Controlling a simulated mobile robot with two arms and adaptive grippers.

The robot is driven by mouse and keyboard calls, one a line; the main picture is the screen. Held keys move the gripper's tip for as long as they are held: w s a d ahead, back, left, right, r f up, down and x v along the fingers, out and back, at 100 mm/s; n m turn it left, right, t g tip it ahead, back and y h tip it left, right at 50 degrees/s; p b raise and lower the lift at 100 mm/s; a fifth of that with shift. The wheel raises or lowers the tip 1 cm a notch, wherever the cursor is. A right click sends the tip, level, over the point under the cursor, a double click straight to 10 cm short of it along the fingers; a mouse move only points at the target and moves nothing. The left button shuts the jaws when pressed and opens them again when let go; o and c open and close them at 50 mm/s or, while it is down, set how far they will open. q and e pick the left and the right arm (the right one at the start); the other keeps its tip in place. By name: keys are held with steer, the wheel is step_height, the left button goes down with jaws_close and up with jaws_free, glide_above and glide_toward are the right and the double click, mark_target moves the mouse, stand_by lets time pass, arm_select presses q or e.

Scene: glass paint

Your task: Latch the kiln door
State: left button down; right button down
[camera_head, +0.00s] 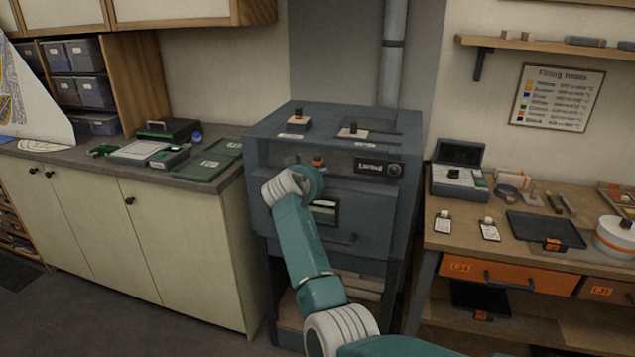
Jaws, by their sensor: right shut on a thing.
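The dark grey kiln (335,125) stands in the middle. Its front door (350,215) has a small window (324,211) and a bar handle (338,238), and looks closed. An orange latch piece (318,161) shows above the door, partly behind my right arm's end. My right gripper (316,172) is at this latch, shut on it; its fingers are mostly hidden by the wrist. A small dark label (369,166) beside a round knob (394,170) sits right of the latch; its lettering is too small to read surely. My left gripper is not in view.
A counter (100,175) with green trays (208,160) stands left of the kiln. A wooden bench (470,242) with a control box (459,175), a black tray (545,229) and orange drawers (500,275) stands to the right. The kiln top holds two small blocks.

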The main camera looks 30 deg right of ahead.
steer(key=shift+d+r, duration=0.1)
steer(key=shift+r, duration=0.15)
stand_by(0.3)
steer(key=c, duration=1.5)
jaws_free()
steer(key=shift+c, duration=0.2)
steer(key=shift+o, duration=1)
steer(key=shift+w+f, duration=0.1)
steer(key=shift+f, duration=0.15)
steer(key=v, duration=1.2)
